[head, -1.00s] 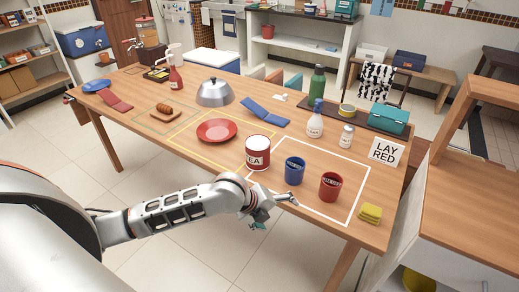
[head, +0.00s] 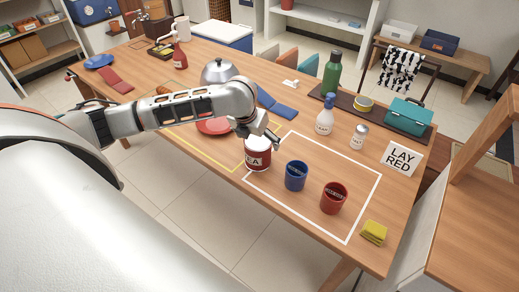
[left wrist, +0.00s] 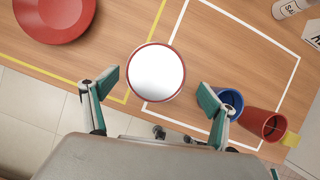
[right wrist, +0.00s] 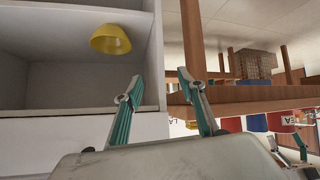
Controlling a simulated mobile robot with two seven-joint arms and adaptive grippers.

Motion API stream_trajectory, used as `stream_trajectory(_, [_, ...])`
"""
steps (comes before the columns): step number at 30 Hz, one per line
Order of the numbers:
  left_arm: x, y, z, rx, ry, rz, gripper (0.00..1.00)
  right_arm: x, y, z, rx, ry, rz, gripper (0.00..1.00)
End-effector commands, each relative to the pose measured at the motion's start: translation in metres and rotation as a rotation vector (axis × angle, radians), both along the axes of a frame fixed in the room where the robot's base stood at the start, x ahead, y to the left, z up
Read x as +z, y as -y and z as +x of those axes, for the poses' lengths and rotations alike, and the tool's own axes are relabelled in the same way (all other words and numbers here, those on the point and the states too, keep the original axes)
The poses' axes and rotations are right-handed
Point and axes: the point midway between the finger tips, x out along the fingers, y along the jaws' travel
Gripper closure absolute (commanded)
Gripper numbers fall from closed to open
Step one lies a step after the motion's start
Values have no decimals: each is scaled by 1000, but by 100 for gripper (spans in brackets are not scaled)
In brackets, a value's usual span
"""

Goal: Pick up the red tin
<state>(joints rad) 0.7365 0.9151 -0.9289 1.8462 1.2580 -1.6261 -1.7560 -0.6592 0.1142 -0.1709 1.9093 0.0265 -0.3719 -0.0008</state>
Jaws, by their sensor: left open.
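The red tin (head: 258,159), with a white label ending in "EA", stands upright on the table at the left edge of the white outlined area. In the left wrist view its round white lid (left wrist: 156,72) with a red rim shows from above. My left gripper (left wrist: 158,92) is open and empty, with its teal fingers to the left and right of the lid and a little short of it. In the head view my left arm hides part of the tin's top. My right gripper (right wrist: 163,84) is open and empty, low beside the table.
A blue mug (head: 296,176) stands close right of the tin, with a red mug (head: 333,198) beyond it. A red plate (head: 213,126) lies behind the tin. A yellow sponge (head: 374,232) lies near the corner. A white cabinet with a yellow bowl (right wrist: 110,40) is beside my right gripper.

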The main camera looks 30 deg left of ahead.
Motion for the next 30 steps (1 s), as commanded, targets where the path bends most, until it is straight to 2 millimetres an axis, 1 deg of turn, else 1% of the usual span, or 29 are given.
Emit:
stream_trajectory(5, [-19, -3, 4, 1, -2, -2, 15, -2, -2, -5, 5, -7, 1, 60])
stream_trajectory(9, [-39, -9, 8, 2, -2, -2, 15, 0, -1, -2, 10, -2, -2, 60])
stream_trajectory(12, [-48, -8, 14, 1, 0, -3, 15, 3, 0, 2, 12, 6, -7, 60])
stream_trajectory(16, [-54, -10, 17, 1, 2, -1, 15, 5, 2, 6, 10, 13, -8, 60])
stream_trajectory(22, [-54, -9, 17, 1, 2, -1, 15, 5, 4, 7, 6, 13, -9, 60])
stream_trajectory(28, [-54, -9, 17, 1, 2, -1, 67, 4, 3, 5, 4, 10, -6, 60])
stream_trajectory(30, [-53, -9, 17, 1, 4, -2, 68, 4, 2, 4, 2, 8, -4, 60])
